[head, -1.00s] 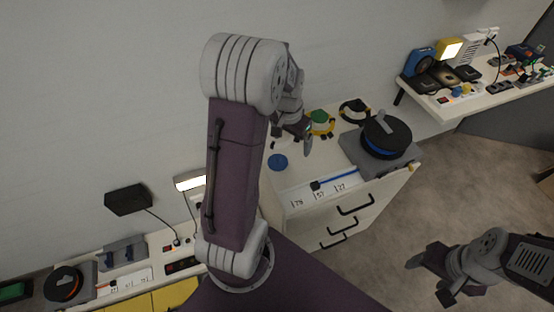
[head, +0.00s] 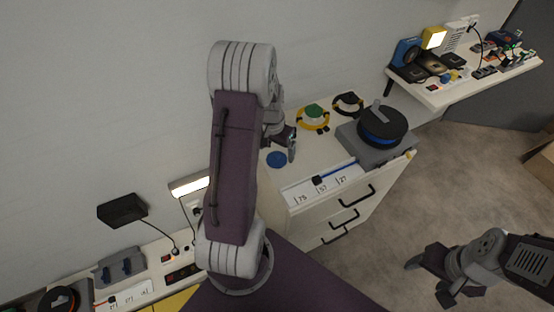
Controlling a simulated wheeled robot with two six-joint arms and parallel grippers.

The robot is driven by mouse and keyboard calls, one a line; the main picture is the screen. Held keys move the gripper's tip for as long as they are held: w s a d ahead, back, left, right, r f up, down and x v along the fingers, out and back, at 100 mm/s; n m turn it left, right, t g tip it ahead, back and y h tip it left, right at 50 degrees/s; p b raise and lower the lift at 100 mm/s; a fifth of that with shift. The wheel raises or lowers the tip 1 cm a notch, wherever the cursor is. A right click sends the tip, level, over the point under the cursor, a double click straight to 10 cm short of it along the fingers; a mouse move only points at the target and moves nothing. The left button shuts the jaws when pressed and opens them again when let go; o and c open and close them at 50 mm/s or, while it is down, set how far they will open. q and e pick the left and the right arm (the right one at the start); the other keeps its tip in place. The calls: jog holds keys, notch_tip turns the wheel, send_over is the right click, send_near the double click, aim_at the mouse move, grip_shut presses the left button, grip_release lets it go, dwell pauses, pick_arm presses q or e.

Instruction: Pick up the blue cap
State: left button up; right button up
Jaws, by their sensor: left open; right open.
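The blue cap (head: 277,160) is a flat blue disc lying on the white top of the drawer cabinet, near its left end. My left gripper (head: 290,148) hangs just to the right of the cap in the head view, open and with nothing seen between its fingers. Its exact height above the cabinet top is hard to tell. My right gripper (head: 427,277) is at the lower right over the floor, open and empty, well away from the cabinet.
A yellow-and-green ring (head: 313,117) and a black ring (head: 347,103) lie behind the gripper. A black-and-blue reel (head: 382,127) sits on a grey base to the right. A blue rod (head: 338,171) lies along the front edge. A cluttered shelf (head: 440,97) is at upper right.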

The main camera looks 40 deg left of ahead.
aim_at(277, 154)
pick_arm(q)
jog(key=f, duration=0.4)
jog(key=shift+w+a+f, duration=0.1)
jog(key=shift+w+a, duration=0.05)
jog(key=shift+w, duration=0.2)
jog(key=shift+c, duration=1.2)
jog(key=c, duration=1.5)
jog(key=shift+r, duration=0.6)
jog(key=r, duration=0.2)
jog(key=w+r, duration=0.1)
jog(key=r, duration=0.1)
jog(key=shift+d, duration=0.2)
jog(key=w+d+r+p, duration=0.2)
jog(key=w+r, duration=0.4)
jog(key=w, duration=0.4)
jog(key=shift+d, duration=0.6)
jog(key=shift+w, duration=0.15)
